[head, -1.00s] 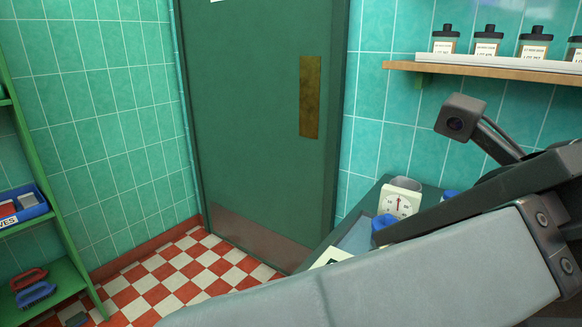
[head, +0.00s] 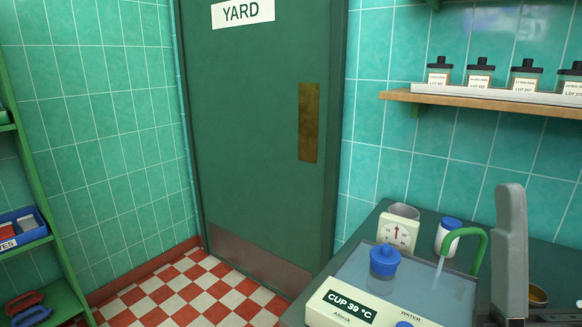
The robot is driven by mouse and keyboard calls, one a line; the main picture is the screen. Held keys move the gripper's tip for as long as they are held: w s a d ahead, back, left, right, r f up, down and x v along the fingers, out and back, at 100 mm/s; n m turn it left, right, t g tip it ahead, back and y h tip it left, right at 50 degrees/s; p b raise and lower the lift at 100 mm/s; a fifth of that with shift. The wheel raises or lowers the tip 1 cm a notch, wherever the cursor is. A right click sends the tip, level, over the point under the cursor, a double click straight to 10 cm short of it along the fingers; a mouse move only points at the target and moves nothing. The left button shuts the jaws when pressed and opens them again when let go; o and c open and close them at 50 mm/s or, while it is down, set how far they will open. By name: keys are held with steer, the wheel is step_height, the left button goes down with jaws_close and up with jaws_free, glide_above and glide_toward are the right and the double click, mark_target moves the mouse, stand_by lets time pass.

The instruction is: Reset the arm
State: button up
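A grey upright part of my own arm (head: 511,250) shows at the lower right, in front of the counter. Its dark lower end is cut by the bottom edge of the picture. My gripper and its fingertips are not in view, so I cannot see whether it holds anything.
Bottles (head: 480,74) line a wall shelf (head: 400,97). A green rack (head: 40,180) stands left; the checkered floor (head: 190,290) before the YARD door (head: 255,130) is clear.

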step_height(320, 180, down, 21)
steer(key=s+d+m+g+h+p, duration=0.2)
steer(key=m+g+h, duration=0.5)
steer(key=m+g, duration=0.15)
steer(key=s+a+f+n+g+y+p, duration=0.1)
steer(key=s+a+f+n+g+y, duration=0.1)
steer(key=s+f+g, duration=0.6)
steer(key=s+f+n+y, duration=0.1)
steer(key=s+f, duration=0.6)
steer(key=s, duration=0.3)
steer(key=shift+s+n+y+p, duration=0.3)
steer(key=shift+n+y+p, duration=0.05)
steer(key=shift+y+p, duration=0.05)
